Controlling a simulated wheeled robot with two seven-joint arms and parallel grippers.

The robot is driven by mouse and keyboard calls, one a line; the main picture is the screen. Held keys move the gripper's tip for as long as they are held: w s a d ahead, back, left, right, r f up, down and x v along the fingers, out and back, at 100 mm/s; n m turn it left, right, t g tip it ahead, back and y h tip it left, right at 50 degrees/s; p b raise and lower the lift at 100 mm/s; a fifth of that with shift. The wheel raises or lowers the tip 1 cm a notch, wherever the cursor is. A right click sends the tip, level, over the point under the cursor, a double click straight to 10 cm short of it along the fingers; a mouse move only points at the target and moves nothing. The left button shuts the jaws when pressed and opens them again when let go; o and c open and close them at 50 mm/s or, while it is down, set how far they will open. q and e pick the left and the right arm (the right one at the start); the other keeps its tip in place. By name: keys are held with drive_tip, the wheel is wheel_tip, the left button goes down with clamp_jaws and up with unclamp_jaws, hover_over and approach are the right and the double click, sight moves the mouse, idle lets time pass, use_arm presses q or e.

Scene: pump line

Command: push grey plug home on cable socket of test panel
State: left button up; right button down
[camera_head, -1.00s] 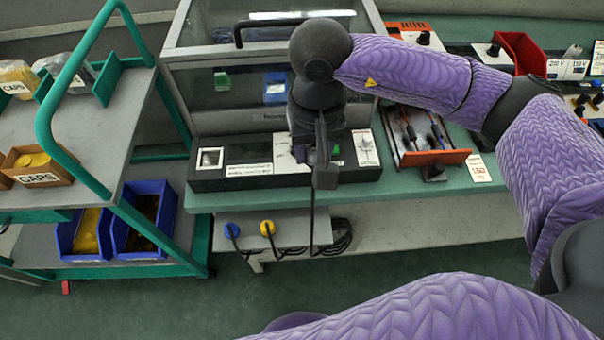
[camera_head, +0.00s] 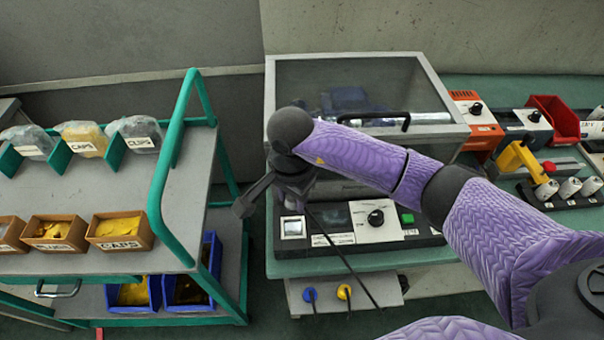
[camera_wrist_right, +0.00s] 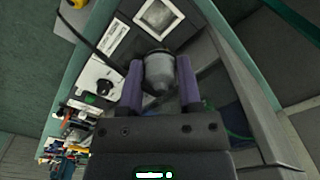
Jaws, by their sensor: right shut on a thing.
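The test panel (camera_head: 330,250) is a long black box on the green bench, with a white-framed square (camera_head: 293,227), labels, a black knob and a green button. It also shows in the right wrist view, where the white-framed square (camera_wrist_right: 158,16) lies beyond the fingertips. My right gripper (camera_head: 247,203) is tilted at the panel's left end. In the right wrist view its purple-grey fingers (camera_wrist_right: 161,80) are shut on the grey plug (camera_wrist_right: 160,72). A dark cable (camera_head: 343,256) runs down from the gripper area. My left gripper is not in view.
A clear-lidded case (camera_head: 355,90) stands behind the panel. A green-framed trolley (camera_head: 190,190) with cap boxes stands close on the left. Blue (camera_head: 310,295) and yellow (camera_head: 344,292) plugs sit on the shelf below. An orange device (camera_head: 475,115) and a red bin (camera_head: 555,115) stand right.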

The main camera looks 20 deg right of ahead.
drive_tip(key=shift+s+a+f+m, duration=0.15)
drive_tip(key=shift+f+m, duration=0.1)
drive_tip(key=shift+m, duration=0.25)
drive_tip(key=shift+f, duration=0.3)
drive_tip(key=b, duration=0.3)
hover_over(293, 229)
wheel_tip(293, 229, down, 4)
drive_tip(key=shift+f, duration=0.25)
drive_tip(key=shift+f+b, duration=0.45)
drive_tip(key=shift+b, duration=0.1)
drive_tip(key=shift+f, duration=0.15)
drive_tip(key=shift+f+b, duration=0.35)
drive_tip(key=shift+b, duration=0.25)
drive_tip(key=shift+f, duration=0.15)
